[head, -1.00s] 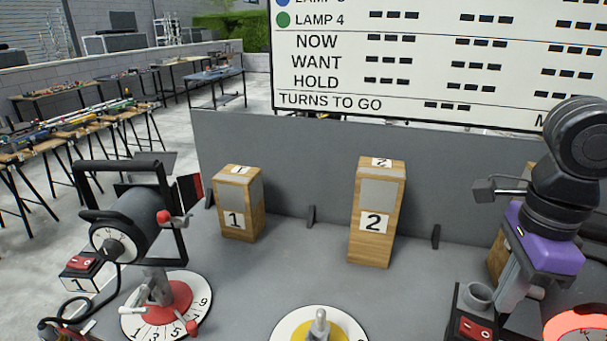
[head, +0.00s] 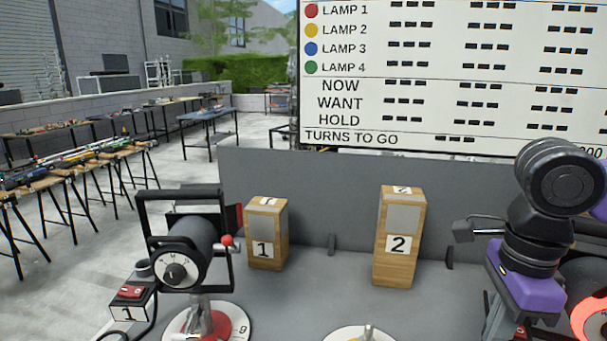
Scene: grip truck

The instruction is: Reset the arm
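My arm (head: 548,180) comes in at the right side of the head view, with a black rounded joint at the top. My gripper (head: 513,305) hangs below it with a purple body and a grey finger part pointing down. It is in front of the right-hand lamp gear, of which a red-orange round part (head: 592,318) shows. The fingertips are not clear, so I cannot tell whether it is open or shut, or whether it touches anything.
Lamp 1 (head: 185,255) stands on the left on a numbered dial (head: 205,325), beside its switch box (head: 130,300). Wooden blocks 1 (head: 265,250) and 2 (head: 396,265) stand before a grey panel (head: 330,195). A lamp board (head: 440,85) stands behind.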

